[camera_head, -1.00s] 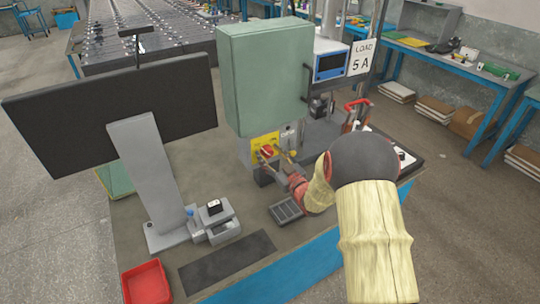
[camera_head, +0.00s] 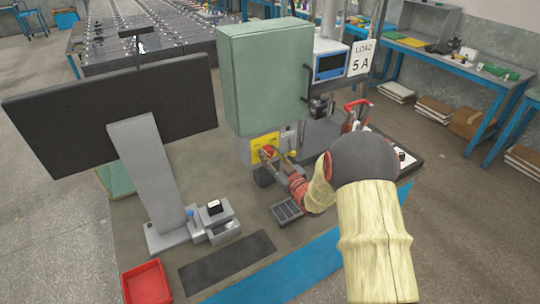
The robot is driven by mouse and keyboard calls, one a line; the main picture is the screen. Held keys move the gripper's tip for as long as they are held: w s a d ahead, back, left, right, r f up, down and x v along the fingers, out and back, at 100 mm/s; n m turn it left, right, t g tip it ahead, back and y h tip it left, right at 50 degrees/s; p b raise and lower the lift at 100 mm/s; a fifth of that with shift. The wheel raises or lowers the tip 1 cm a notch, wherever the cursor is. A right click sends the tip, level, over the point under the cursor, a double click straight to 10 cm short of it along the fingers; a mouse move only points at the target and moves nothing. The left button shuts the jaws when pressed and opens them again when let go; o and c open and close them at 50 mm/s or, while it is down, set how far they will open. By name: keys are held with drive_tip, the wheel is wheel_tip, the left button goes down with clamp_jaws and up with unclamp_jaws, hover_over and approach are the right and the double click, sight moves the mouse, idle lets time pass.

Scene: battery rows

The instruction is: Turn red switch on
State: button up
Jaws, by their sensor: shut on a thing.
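The red switch (camera_head: 267,151) is a small rotary knob on a yellow plate (camera_head: 258,142), fixed to a grey box below the green cabinet. My gripper (camera_head: 271,155) is at the knob, with its fingers closed around it. The fingers hide part of the knob, and its exact angle is hard to read at this size. My arm reaches in from the lower right.
The green cabinet (camera_head: 268,80) hangs right above the switch. A large monitor (camera_head: 115,105) stands to the left. A small dark keypad (camera_head: 286,211) lies below my gripper, and a red tray (camera_head: 146,284) sits at the front left. Red-handled equipment (camera_head: 356,108) stands right.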

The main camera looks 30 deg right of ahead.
drive_tip(key=m+p, duration=0.1)
drive_tip(key=m, duration=0.3)
drive_tip(key=m+p, duration=0.1)
drive_tip(key=m, duration=0.3)
drive_tip(key=shift+d+m+p, duration=0.15)
drive_tip(key=shift+m+p, duration=0.25)
drive_tip(key=m+p, duration=0.1)
drive_tip(key=m, duration=0.3)
drive_tip(key=shift+m+p, duration=0.3)
drive_tip(key=shift+p, duration=0.05)
drive_tip(key=shift+d+f+m+p, duration=0.1)
drive_tip(key=shift+m+p, duration=0.65)
drive_tip(key=shift+m, duration=1.25)
drive_tip(key=o, duration=1.1)
drive_tip(key=shift+o, duration=0.2)
drive_tip(key=s, duration=1.2)
drive_tip(key=shift+d, duration=0.2)
